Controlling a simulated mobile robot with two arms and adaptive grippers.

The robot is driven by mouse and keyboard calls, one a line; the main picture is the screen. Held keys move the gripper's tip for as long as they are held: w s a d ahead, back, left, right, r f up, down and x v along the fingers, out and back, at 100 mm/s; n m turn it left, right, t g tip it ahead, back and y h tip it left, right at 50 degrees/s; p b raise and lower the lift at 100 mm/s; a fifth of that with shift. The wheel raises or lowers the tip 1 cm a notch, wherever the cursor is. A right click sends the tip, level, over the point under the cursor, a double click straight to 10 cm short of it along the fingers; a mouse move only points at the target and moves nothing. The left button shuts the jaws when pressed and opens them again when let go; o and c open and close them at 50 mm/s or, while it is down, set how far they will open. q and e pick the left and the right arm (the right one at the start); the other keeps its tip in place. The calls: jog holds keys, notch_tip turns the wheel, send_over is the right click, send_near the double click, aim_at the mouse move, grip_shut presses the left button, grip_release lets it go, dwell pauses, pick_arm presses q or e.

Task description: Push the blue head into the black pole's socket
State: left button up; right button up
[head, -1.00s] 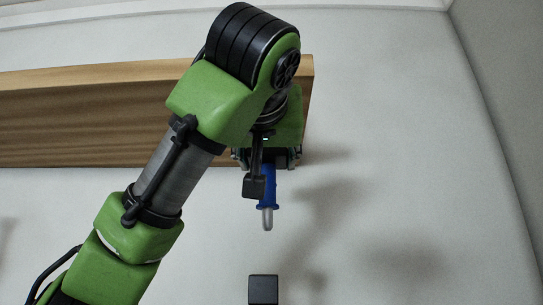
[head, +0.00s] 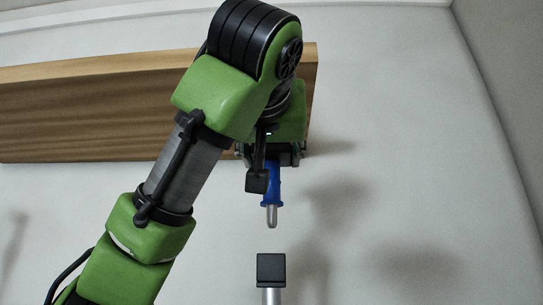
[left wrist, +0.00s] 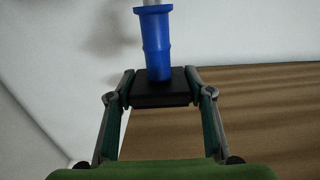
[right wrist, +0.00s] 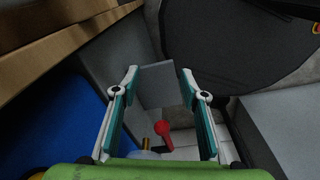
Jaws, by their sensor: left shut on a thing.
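The blue head (head: 271,183), with a silver tip pointing down, hangs under my left gripper (head: 270,158). The left wrist view also shows the blue head (left wrist: 157,42), joined to a dark block (left wrist: 160,88) clamped between my left fingertips (left wrist: 160,84). The black socket (head: 271,268) sits on a grey pole (head: 271,296) almost straight below the silver tip, with a clear gap between them. The socket's opening cannot be made out. My right gripper (right wrist: 158,75) is open with nothing between its fingertips, away from these things.
A wooden beam (head: 85,110) runs along the pale wall behind my left arm. Free space lies right of the pole. In the right wrist view are a blue surface (right wrist: 55,125), a red-topped object (right wrist: 163,128) and a dark rounded panel (right wrist: 230,40).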

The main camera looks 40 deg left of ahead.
aim_at(271, 201)
pick_arm(q)
notch_tip(271, 201, down, 3)
jog(key=shift+r+b, duration=0.2)
jog(key=shift+b, duration=0.75)
jog(key=shift+f, duration=0.1)
jog(key=shift+b, duration=0.6)
dwell(0.8)
jog(key=shift+f, duration=0.15)
